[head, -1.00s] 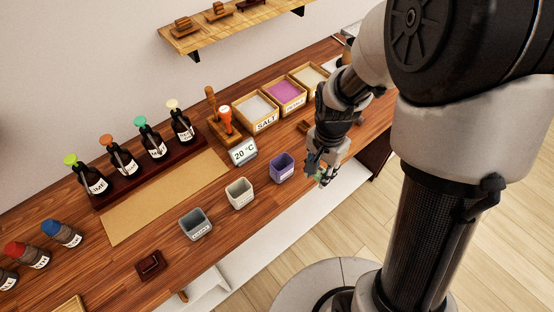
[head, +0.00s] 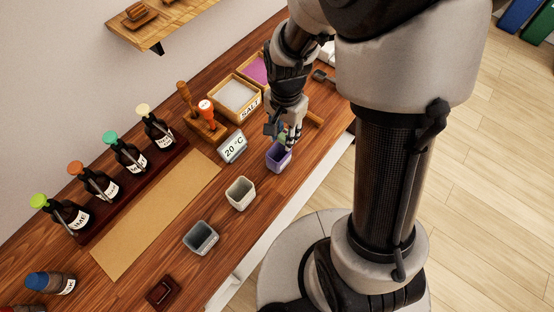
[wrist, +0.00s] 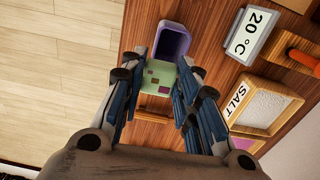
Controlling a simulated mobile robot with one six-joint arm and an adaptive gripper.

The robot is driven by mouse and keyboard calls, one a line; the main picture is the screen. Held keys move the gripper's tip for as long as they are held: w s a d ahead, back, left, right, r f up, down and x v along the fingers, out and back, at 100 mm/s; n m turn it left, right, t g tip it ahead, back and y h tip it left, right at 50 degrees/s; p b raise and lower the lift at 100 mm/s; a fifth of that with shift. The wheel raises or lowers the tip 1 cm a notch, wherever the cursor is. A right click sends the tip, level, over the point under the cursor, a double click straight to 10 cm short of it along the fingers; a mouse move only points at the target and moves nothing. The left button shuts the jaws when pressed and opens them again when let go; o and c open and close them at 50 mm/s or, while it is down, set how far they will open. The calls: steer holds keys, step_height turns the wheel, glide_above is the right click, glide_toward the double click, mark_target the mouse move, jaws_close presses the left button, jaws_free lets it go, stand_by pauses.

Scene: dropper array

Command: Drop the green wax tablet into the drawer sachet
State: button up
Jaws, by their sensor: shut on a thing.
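My gripper (head: 286,138) is shut on the green wax tablet (wrist: 158,76), a pale green block with small darker patches on its face. In the wrist view the tablet sits between the blue-grey fingers, just short of a purple cup (wrist: 174,39). In the head view the gripper is over the far side of the purple cup (head: 277,160), and the tablet shows only as a small green bit. Which vessel is the drawer sachet I cannot tell; a cream cup (head: 240,194) and a grey cup (head: 200,239) stand in the same row, their labels unreadable.
A 20 °C display (head: 232,148) stands behind the cups, near a SALT box (head: 240,92) and a stamp rack (head: 205,125). Several dropper bottles stand at the back left. The tan mat (head: 155,215) is clear. The counter's front edge is close to the cups.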

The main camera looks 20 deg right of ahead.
step_height(320, 180, down, 2)
steer(key=shift+f+b, duration=0.2)
steer(key=shift+b, duration=0.45)
steer(key=o, duration=0.9)
steer(key=shift+o, duration=0.2)
steer(key=shift+r, duration=0.1)
step_height(320, 180, up, 12)
